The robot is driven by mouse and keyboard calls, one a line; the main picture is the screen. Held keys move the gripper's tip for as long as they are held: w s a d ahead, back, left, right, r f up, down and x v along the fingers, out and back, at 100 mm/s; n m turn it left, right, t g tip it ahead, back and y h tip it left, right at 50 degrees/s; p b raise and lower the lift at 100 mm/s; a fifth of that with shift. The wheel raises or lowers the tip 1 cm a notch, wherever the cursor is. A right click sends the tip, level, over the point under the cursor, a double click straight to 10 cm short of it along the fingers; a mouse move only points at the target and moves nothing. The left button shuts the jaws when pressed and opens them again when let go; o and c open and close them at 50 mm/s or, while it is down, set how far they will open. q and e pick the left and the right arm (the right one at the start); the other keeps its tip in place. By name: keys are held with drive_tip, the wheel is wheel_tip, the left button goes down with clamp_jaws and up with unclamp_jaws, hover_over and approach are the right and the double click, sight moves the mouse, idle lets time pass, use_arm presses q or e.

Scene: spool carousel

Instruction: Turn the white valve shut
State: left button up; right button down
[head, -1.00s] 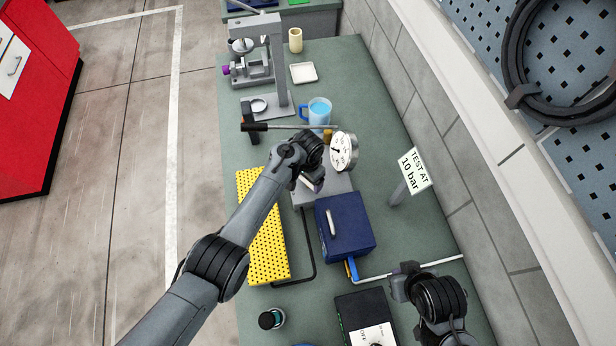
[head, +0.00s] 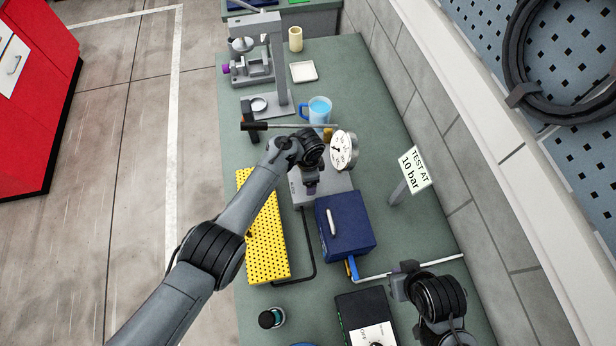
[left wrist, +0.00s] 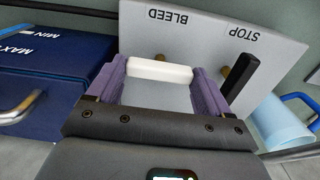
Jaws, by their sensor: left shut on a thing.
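The white valve handle (left wrist: 160,70) is a short white bar in the left wrist view, in front of a brass stem on a grey block (left wrist: 200,30) marked BLEED and STOP. My left gripper (left wrist: 160,85) has its purple fingers shut on the bar, one at each end. In the head view my left gripper (head: 311,188) is over the grey block (head: 338,184), and the valve is hidden there. A black lever (left wrist: 243,78) stands beside the right finger in the left wrist view. My right gripper (head: 405,272) is at the lower right, its jaws unclear.
A white gauge (head: 343,151), a pump lever (head: 290,127) and a blue mug (head: 317,111) are close beyond my left gripper. A dark blue box (head: 350,235) and a yellow perforated plate (head: 262,235) are nearer. A "TEST AT 10 bar" sign (head: 413,170) stands right.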

idle(0.4)
use_arm(q)
drive_tip(key=o, duration=1)
drive_tip(key=shift+c, duration=0.2)
drive_tip(key=shift+r, duration=0.15)
wheel_tip(320, 180, up, 11)
drive_tip(key=p, duration=0.2)
drive_tip(key=shift+f+p, duration=0.2)
drive_tip(key=shift+p, duration=0.2)
